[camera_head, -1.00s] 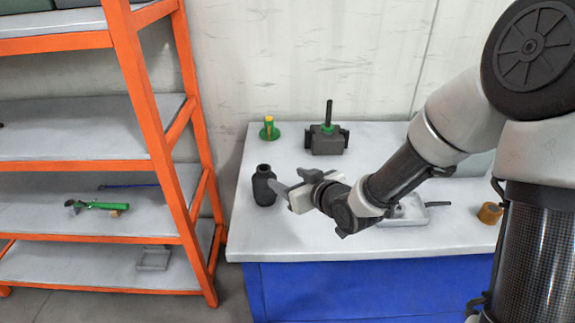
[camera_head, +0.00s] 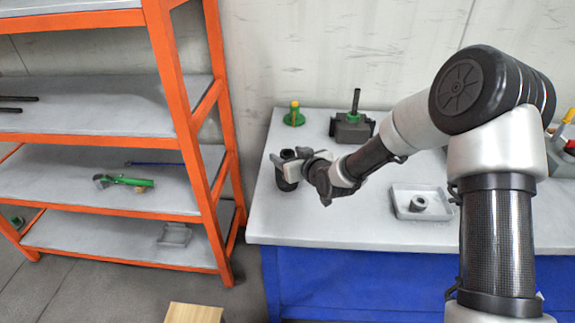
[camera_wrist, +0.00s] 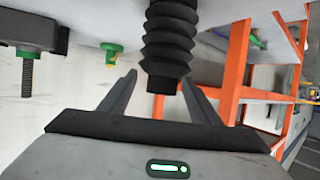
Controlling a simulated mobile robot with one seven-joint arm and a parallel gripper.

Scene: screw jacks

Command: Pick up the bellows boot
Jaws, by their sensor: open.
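The bellows boot (camera_head: 286,184) is a black, ribbed, hollow tube standing upright near the left end of the bench. In the wrist view the boot (camera_wrist: 170,42) shows its folds and a narrower plain neck. My gripper (camera_head: 288,157) is at the boot's upper end, coming in from the right in the head view. Its fingers are spread. In the wrist view the neck lies between the two fingers of my gripper (camera_wrist: 158,84), with gaps visible on both sides. In the head view my gripper partly hides the boot's top.
Behind the boot on the bench (camera_head: 340,215) stand a green flanged part with a yellow stem (camera_head: 294,116) and a dark block with a screw (camera_head: 352,126). A grey tray (camera_head: 400,210) holds a ring-shaped part. An orange-framed shelf (camera_head: 185,120) stands left of the bench.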

